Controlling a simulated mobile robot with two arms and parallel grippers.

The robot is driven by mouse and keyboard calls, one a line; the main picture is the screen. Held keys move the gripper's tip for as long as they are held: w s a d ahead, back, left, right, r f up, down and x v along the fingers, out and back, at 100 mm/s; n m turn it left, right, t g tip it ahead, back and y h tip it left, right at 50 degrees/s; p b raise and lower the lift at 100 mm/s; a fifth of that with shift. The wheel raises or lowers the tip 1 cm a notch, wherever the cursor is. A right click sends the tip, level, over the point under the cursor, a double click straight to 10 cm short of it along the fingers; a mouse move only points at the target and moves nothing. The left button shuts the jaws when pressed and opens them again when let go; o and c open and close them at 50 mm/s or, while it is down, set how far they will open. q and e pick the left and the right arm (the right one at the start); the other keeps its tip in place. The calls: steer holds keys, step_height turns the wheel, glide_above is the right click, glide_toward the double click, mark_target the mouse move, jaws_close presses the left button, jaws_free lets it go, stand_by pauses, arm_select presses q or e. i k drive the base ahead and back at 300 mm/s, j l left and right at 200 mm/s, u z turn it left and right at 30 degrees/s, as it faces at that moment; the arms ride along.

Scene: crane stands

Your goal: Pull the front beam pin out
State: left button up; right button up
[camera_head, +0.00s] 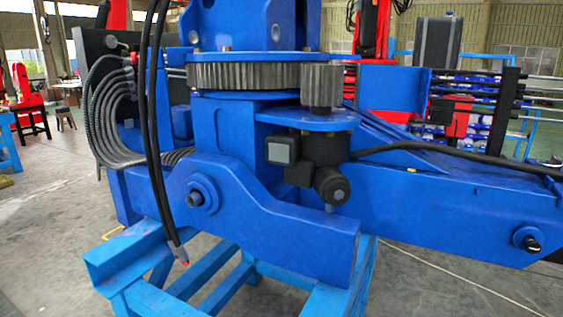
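A large blue crane base (265,220) rests on a light blue stand (150,265). A round pin end (196,198) with a collar shows on the side of the beam at the left. Another pin (531,243), with a dark end in a blue round boss, shows low on the beam at the far right. Both sit in their bosses. I cannot tell from the view which of them is the front beam pin. Neither of my grippers is in view.
Black hoses (157,120) hang down in front of the left side, and grey hoses (105,110) curve behind them. A black motor (320,165) juts out at the middle. A black cable (450,152) runs right. Open concrete floor (50,215) lies at the left.

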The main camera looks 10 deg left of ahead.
mark_target(533, 246)
steer(key=z, duration=1.3)
steer(key=u, duration=1.55)
steer(key=z, duration=1.55)
